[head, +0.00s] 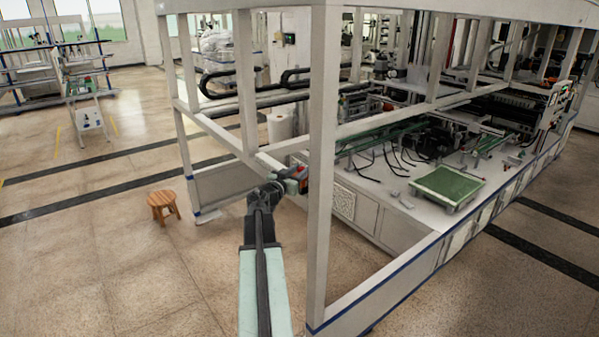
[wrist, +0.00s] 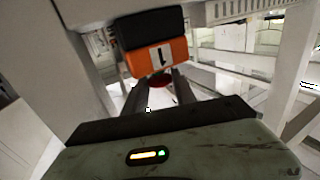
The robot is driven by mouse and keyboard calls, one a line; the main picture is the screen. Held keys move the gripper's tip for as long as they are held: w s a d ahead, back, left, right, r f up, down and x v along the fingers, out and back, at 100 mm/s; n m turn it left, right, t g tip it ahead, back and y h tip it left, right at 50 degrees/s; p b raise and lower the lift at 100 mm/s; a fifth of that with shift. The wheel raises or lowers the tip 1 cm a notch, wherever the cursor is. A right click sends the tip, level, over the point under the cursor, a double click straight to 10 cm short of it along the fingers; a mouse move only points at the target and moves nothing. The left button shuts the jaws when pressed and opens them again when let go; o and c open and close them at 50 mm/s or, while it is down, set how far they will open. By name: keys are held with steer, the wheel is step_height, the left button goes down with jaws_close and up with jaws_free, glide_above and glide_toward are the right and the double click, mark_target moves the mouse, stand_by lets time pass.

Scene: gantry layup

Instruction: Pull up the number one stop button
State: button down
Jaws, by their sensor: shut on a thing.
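The number one stop button box (wrist: 157,57) is orange with a black upper part and a white label marked 1. It fills the upper middle of the wrist view. A dark red button head (wrist: 159,82) shows just below the label, between my fingers. My gripper (wrist: 160,88) is shut on this red button, with one dark finger on each side. In the head view my gripper (head: 291,183) reaches to the small red and orange box (head: 302,180) on the gantry's frame rail. The button's underside and the exact finger contact are hidden.
A white gantry post (head: 322,150) stands just right of the box. A rail (head: 215,132) runs to the left behind it. A wooden stool (head: 162,205) stands on the floor to the left. A green tray (head: 447,186) lies on the machine bed. Open floor lies around my arm.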

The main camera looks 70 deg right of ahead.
steer(key=shift+r, duration=0.25)
steer(key=c, duration=1.1)
jaws_free()
steer(key=a, duration=0.2)
steer(key=w+a, duration=0.1)
steer(key=a, duration=0.4)
steer(key=shift+w+a, duration=0.15)
steer(key=shift+a, duration=0.15)
